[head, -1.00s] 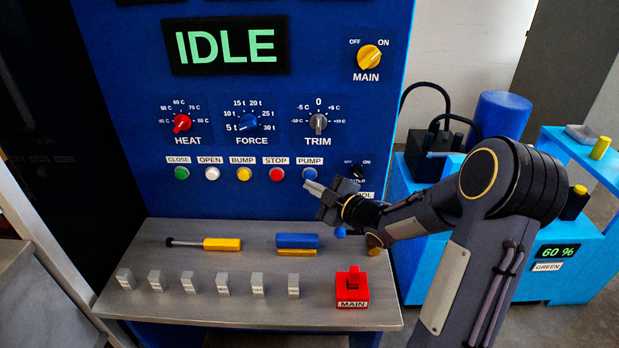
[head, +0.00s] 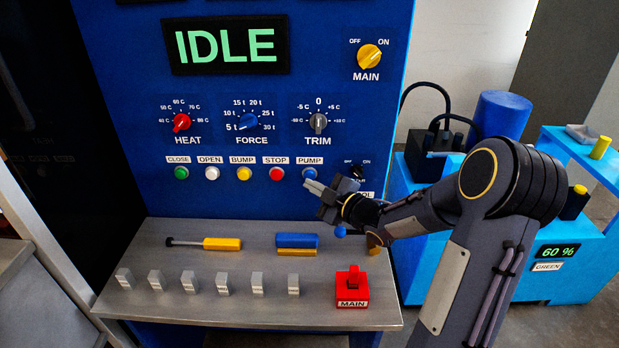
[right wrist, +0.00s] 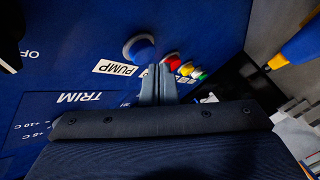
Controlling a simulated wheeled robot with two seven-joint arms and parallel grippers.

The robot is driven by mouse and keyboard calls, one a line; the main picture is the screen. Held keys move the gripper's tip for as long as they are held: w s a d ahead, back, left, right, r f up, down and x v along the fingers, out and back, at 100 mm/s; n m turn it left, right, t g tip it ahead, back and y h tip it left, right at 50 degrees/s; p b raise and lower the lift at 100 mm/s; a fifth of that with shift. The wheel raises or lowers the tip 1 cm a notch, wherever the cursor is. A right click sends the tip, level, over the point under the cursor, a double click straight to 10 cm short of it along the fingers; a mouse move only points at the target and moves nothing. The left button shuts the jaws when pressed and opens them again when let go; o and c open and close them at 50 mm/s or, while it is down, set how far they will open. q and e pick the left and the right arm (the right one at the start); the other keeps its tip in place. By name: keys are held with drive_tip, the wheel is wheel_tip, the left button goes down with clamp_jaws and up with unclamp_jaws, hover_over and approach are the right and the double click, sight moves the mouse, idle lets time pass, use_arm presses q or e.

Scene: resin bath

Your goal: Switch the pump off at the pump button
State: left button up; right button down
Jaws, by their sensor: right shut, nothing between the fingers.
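The blue pump button (head: 309,173) sits at the right end of the button row, under the PUMP label (head: 310,161) on the blue panel. My right gripper (head: 308,184) is shut and empty. Its fingertips are just below and in front of the pump button in the head view. In the right wrist view the pump button (right wrist: 139,47) shows beside the tips of the closed fingers (right wrist: 157,68); I cannot tell whether they touch it. My left gripper is not in view.
The red stop button (head: 277,174) is left of the pump button, with yellow, white and green ones beyond. A partly hidden switch (head: 357,172) is to the right. Below, a grey shelf (head: 230,311) holds a yellow-handled tool (head: 222,244), a blue block (head: 297,240) and a red MAIN piece (head: 352,288).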

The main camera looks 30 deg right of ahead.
drive_tip(key=shift+w+d, duration=0.2)
drive_tip(key=shift+w, duration=0.1)
drive_tip(key=shift+w+d, duration=0.25)
drive_tip(key=shift+w, duration=0.15)
idle(0.7)
idle(0.4)
drive_tip(key=shift+s+a+b, duration=0.5)
drive_tip(key=shift+s+b, duration=0.15)
drive_tip(key=shift+s, duration=0.15)
drive_tip(key=s+a, duration=0.1)
drive_tip(key=s+b, duration=0.1)
drive_tip(key=s, duration=0.1)
drive_tip(key=s+a+b, duration=0.1)
drive_tip(key=shift+s+a, duration=0.15)
drive_tip(key=shift+a, duration=0.15)
idle(0.5)
